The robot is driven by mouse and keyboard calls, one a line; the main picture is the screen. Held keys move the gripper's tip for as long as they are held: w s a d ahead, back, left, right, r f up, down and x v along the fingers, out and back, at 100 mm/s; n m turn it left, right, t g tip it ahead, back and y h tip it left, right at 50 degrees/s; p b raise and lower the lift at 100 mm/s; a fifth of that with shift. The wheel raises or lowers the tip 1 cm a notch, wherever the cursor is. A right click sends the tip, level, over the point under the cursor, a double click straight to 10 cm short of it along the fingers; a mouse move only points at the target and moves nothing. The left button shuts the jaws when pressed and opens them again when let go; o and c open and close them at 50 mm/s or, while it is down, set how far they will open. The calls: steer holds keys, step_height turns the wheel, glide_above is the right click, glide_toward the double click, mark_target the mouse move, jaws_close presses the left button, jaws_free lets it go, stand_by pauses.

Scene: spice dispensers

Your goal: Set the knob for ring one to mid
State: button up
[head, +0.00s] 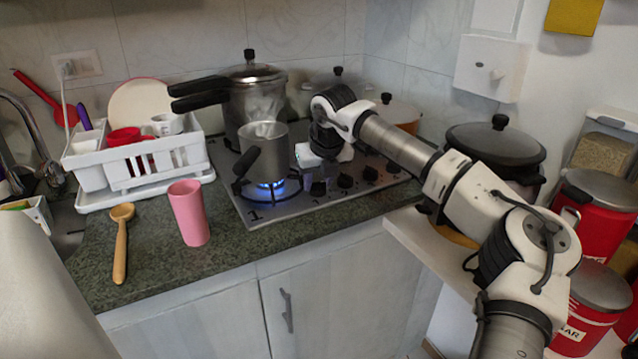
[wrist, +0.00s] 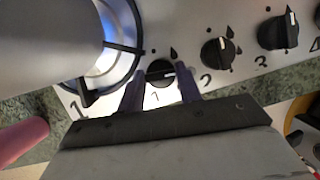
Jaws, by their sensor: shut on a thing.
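The knob for ring one (wrist: 160,73) is black and round, with a printed 1 beside it. Its white mark points to the right in the wrist view. The two purple fingers of my gripper (wrist: 161,88) stand on either side of the knob and are shut on it. In the head view my gripper (head: 317,170) is low over the left end of the knob row, and its fingertips are hard to make out. Ring one (head: 270,186) burns with a blue flame, which also shows in the wrist view (wrist: 105,50).
A metal pot (head: 264,152) with a dark handle stands over the flame, close to my gripper. Knob two (wrist: 217,51) and knob three (wrist: 279,31) are to the right. A pressure cooker (head: 252,92) stands behind. A pink cup (head: 189,213) and wooden spoon (head: 120,245) are left on the counter.

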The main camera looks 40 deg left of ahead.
stand_by(0.3)
steer(key=o, duration=1)
steer(key=b+v, duration=0.1)
steer(key=v, duration=1.3)
steer(key=shift+s+f, duration=0.1)
steer(key=shift+s, duration=0.05)
